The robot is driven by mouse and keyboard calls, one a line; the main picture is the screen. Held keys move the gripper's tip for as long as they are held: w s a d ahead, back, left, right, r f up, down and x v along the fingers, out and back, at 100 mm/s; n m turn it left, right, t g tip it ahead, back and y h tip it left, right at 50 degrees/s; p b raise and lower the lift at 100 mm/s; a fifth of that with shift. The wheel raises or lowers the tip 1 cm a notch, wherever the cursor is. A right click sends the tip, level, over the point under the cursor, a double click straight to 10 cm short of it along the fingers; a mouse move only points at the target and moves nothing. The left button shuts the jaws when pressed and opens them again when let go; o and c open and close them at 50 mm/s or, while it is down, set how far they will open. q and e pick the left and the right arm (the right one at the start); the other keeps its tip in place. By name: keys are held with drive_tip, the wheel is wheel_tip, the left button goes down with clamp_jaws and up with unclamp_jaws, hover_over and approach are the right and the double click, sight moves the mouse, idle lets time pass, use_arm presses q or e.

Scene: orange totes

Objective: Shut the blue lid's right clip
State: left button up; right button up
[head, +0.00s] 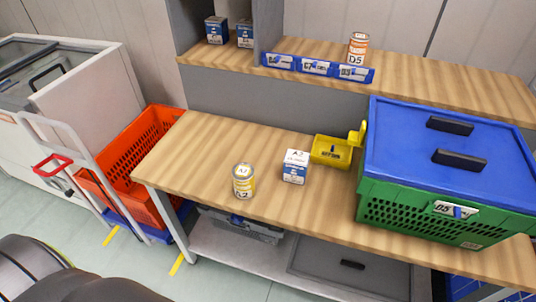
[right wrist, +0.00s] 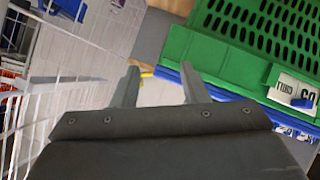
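The blue lid (head: 455,150) lies on the green crate (head: 420,213) at the right of the table in the head view. A yellow upright piece, which looks like a clip (head: 362,132), stands out at the lid's left edge. The lid's right side runs out of the picture, so its right clip is hidden. In the right wrist view my right gripper (right wrist: 160,68) is open and empty, its two fingers apart. The green crate's slotted wall (right wrist: 232,50) is beyond and right of the fingers, with a blue edge beside it. My left gripper is in neither view.
A shelf (head: 420,88) runs behind. An orange tote (head: 150,150) sits on a trolley at left.

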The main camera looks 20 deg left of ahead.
drive_tip(key=w+d+r+n+t, duration=0.15)
drive_tip(key=w+r, duration=0.25)
drive_tip(key=r, duration=0.6)
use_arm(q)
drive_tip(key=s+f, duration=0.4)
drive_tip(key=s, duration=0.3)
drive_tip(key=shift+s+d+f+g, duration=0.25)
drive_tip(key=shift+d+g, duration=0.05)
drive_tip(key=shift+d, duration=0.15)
use_arm(e)
drive_tip(key=shift+m, duration=0.25)
drive_tip(key=x, duration=1.7)
drive_tip(key=shift+w+a+r, duration=0.1)
drive_tip(key=shift+a, duration=0.3)
drive_tip(key=shift+c, duration=0.4)
clamp_jaws()
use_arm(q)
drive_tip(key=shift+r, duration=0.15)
